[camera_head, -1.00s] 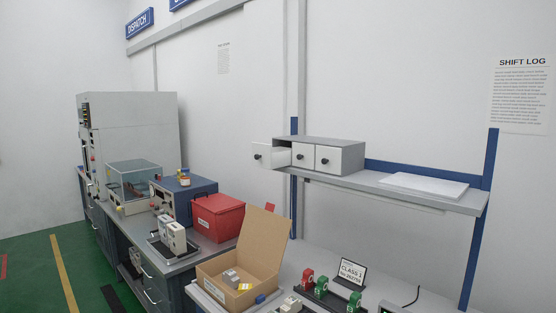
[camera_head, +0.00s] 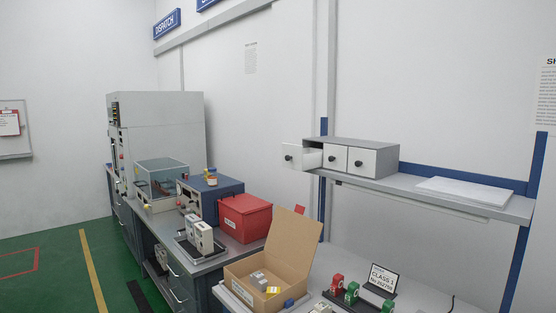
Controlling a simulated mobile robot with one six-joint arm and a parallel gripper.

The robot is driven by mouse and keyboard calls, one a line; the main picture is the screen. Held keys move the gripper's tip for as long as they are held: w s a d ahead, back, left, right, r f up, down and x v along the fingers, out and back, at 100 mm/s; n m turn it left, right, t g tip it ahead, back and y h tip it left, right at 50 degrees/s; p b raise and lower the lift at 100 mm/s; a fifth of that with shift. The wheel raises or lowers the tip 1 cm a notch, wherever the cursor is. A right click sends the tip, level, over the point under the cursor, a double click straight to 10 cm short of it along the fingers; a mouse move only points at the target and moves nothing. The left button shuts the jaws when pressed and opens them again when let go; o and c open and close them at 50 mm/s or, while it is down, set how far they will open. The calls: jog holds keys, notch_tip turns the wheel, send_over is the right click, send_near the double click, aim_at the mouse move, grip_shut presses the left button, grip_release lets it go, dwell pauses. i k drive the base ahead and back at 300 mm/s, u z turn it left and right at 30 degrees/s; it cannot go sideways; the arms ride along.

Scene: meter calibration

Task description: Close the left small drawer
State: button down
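The left small drawer (camera_head: 294,157) is pulled out of the grey three-drawer cabinet (camera_head: 368,143). Its white front with a dark round knob stands well forward of the cabinet, and its side wall shows. The middle drawer (camera_head: 335,153) and the right drawer (camera_head: 362,161) sit flush and shut. The cabinet stands at the left end of a grey shelf (camera_head: 400,184) above the workbench. My gripper is not in the head view.
Below the shelf, an open cardboard box (camera_head: 250,291) stands on the bench, with a red container (camera_head: 245,218) behind it. Small red and green devices (camera_head: 352,292) stand beside a sign. White papers (camera_head: 466,191) lie on the shelf. Green floor is clear at the left.

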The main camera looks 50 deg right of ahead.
aim_at(294, 158)
jog(key=z, duration=0.15)
jog(key=i, duration=1.1)
jog(key=u, duration=0.35)
